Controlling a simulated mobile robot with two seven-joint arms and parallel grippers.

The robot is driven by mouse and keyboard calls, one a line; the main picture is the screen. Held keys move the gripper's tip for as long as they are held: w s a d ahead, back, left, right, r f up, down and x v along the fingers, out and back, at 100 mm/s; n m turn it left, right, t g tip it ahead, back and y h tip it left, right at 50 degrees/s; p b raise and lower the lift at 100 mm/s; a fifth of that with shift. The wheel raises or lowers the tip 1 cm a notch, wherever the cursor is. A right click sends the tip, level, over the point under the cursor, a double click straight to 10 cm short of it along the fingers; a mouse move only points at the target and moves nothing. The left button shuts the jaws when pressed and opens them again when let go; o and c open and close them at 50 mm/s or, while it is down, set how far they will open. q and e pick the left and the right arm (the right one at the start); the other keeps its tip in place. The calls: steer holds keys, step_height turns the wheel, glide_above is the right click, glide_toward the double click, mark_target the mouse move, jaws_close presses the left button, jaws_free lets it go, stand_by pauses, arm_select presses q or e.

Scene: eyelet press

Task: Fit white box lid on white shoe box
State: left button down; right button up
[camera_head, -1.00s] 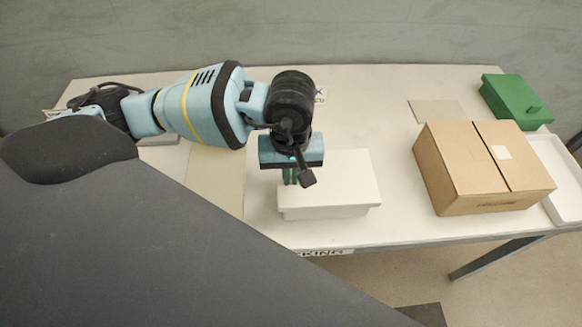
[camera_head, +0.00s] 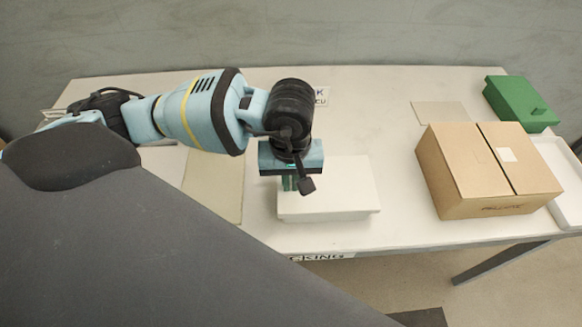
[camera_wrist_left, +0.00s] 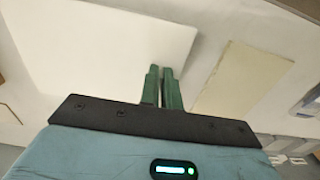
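The white shoe box (camera_head: 335,213) stands near the front edge of the table, with a flat white top, seemingly the white box lid (camera_head: 345,180). I cannot tell whether the lid is seated all round. My left gripper (camera_head: 297,184) points down over the left end of the box, hiding part of it. In the left wrist view its green fingers (camera_wrist_left: 163,70) are together, with only a thin gap and nothing seen between them. The tips are near one edge of the white top (camera_wrist_left: 105,45); contact is unclear. My right gripper is not in view.
A brown carton (camera_head: 485,175) stands to the right on the table (camera_head: 380,115). Flat beige sheets lie left of the shoe box (camera_head: 215,185) and at the back (camera_head: 440,113).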

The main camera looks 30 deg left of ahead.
arm_select(q)
steer(key=shift+f, duration=0.25)
stand_by(0.3)
steer(key=c, duration=1.5)
jaws_free()
steer(key=shift+c, duration=0.2)
step_height(320, 180, up, 8)
steer(key=shift+f, duration=0.1)
